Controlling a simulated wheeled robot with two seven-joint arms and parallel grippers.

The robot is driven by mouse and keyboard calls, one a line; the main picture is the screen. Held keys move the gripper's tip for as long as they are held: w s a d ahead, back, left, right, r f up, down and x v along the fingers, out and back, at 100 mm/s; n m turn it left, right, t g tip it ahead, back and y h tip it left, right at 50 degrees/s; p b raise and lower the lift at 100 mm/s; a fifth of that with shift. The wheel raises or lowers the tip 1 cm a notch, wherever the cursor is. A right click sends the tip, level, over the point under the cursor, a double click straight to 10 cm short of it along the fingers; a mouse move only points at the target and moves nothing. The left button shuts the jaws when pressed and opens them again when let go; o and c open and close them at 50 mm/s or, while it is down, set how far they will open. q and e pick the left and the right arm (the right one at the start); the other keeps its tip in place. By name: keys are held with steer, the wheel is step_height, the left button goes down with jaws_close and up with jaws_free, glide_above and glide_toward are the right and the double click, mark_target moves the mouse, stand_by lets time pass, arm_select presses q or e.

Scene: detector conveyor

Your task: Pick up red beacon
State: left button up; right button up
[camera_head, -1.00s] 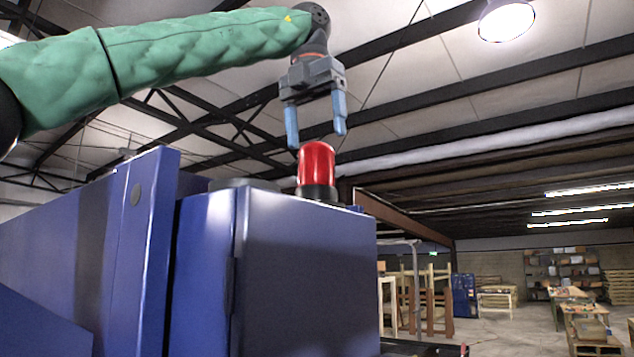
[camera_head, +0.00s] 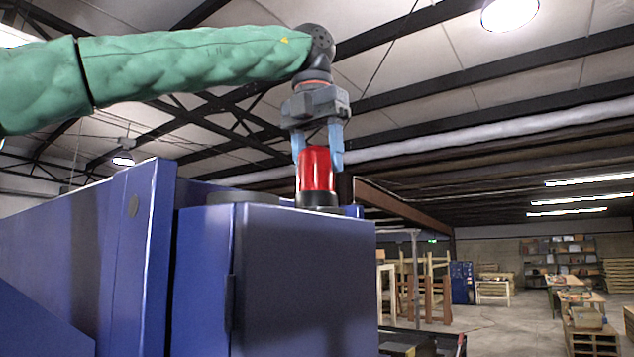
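The red beacon (camera_head: 317,170) is a red dome on a black base. It stands upright on top of the blue machine housing (camera_head: 305,270). My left gripper (camera_head: 318,158) points down from above, with its blue fingers around the beacon's upper part. One finger is at the beacon's left behind it, the other at its right. The fingers look spread; I cannot tell whether they touch the beacon. My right gripper is not in view.
A dark round cap (camera_head: 243,198) sits on the housing's top, left of the beacon. A dark post (camera_head: 345,188) stands just right of the beacon. Shelves (camera_head: 558,255) and wooden tables (camera_head: 585,310) are far off at right.

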arm_select(q)
steer(key=shift+c, duration=1.2)
